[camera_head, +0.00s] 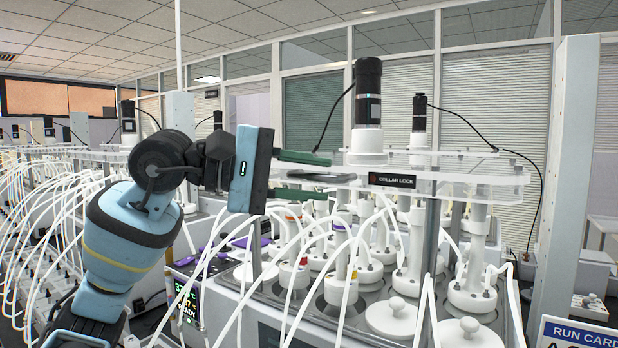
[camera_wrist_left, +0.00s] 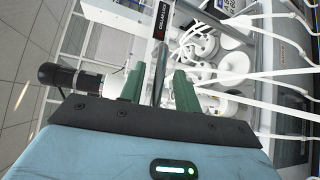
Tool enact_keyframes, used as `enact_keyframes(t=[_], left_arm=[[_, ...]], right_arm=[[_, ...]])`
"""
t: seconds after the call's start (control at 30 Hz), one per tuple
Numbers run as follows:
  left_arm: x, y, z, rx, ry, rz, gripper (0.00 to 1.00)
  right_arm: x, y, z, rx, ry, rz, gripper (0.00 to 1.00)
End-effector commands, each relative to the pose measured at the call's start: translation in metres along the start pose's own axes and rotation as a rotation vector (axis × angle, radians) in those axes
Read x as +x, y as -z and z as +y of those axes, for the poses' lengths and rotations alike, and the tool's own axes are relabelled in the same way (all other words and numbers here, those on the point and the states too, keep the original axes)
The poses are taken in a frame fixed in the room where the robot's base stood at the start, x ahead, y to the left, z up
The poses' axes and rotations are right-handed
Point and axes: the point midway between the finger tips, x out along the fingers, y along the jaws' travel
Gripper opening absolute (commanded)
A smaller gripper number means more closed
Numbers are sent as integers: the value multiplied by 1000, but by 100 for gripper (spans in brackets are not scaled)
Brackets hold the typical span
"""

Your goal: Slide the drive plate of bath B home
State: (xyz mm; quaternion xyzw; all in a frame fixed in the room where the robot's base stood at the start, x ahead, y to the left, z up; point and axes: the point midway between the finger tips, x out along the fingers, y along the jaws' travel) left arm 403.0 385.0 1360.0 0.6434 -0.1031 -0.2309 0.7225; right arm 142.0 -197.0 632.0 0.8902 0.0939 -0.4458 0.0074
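The drive plate (camera_head: 470,180) is a clear slab on top of a bath, with a black motor (camera_head: 367,95) standing on it and a black "COLLAR LOCK" label (camera_head: 392,180) on its edge. A grey tab or handle (camera_head: 322,178) sticks out from its left end. My left gripper (camera_head: 328,177) points right, its green fingers above and below this tab. In the left wrist view, the grey tab (camera_wrist_left: 160,72) lies between the fingers with a gap on each side, so the gripper (camera_wrist_left: 159,80) is open around it. My right gripper is out of view.
White tubes (camera_head: 345,240) hang densely in front of and beside the bath vessels (camera_head: 341,287). A grey post (camera_head: 565,190) stands at the right, with a run card (camera_head: 580,333) at lower right. More tubed baths (camera_head: 60,215) fill the left.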

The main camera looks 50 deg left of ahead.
Motion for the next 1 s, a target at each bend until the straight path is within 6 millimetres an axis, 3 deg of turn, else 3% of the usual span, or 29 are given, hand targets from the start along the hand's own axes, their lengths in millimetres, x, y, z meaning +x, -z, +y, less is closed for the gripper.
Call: enact_keyframes(t=[0.27,0.6,0.8,1.0], left_arm=[[-10,2,-1,-2,-1,2,33],[-58,1,-2,-1,-1,2,33],[-76,0,-1,-1,0,2,33],[-79,0,0,0,0,1,33]], right_arm=[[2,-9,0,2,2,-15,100],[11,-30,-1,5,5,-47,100],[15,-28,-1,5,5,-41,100],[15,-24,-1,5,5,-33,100]])
